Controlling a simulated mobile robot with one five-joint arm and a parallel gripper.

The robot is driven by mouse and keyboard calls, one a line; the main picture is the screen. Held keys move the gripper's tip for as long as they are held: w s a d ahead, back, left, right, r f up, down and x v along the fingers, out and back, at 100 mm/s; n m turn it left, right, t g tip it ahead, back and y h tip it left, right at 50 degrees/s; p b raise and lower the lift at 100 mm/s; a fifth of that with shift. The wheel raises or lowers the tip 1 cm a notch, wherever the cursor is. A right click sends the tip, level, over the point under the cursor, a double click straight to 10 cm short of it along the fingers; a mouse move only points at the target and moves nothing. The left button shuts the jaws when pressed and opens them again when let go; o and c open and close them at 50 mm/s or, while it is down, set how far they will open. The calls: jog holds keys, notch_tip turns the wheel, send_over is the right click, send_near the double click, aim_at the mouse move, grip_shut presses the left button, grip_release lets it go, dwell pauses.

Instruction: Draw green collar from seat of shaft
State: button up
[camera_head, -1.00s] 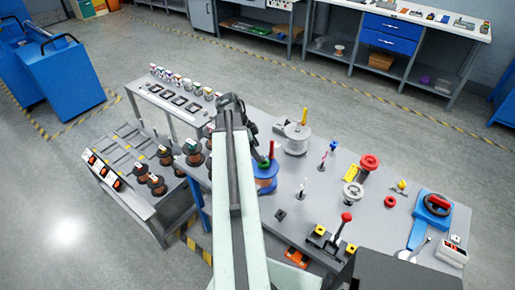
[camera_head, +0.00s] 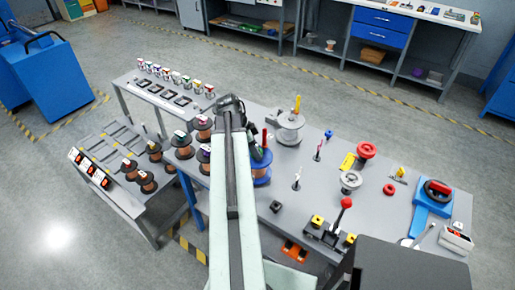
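A green collar (camera_head: 261,158) shows as a small patch on top of a copper-coloured spool (camera_head: 262,169) with a blue lower flange, just right of my arm. A red upright part (camera_head: 265,138) stands beside it; the shaft under the collar is mostly hidden. My gripper (camera_head: 255,150) points down at the green collar, partly behind my arm. I cannot tell whether its fingers touch the collar or are open or shut.
Red-topped pulley parts (camera_head: 366,151), a red-knobbed lever (camera_head: 346,203) and a blue tool (camera_head: 430,206) occupy the bench's right. Copper spools (camera_head: 154,151) crowd the left.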

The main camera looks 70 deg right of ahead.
aim_at(257, 145)
jog(key=c, duration=0.4)
jog(key=shift+r, duration=0.15)
jog(key=shift+w+r+p, duration=0.1)
jog(key=shift+r+p, duration=0.2)
jog(key=shift+p, duration=0.2)
jog(key=shift+r, duration=0.1)
jog(key=shift+r+p, duration=1.2)
jog(key=shift+p, duration=0.05)
jog(key=shift+r, duration=0.1)
jog(key=shift+r+p, duration=1.7)
jog(key=shift+p, duration=0.1)
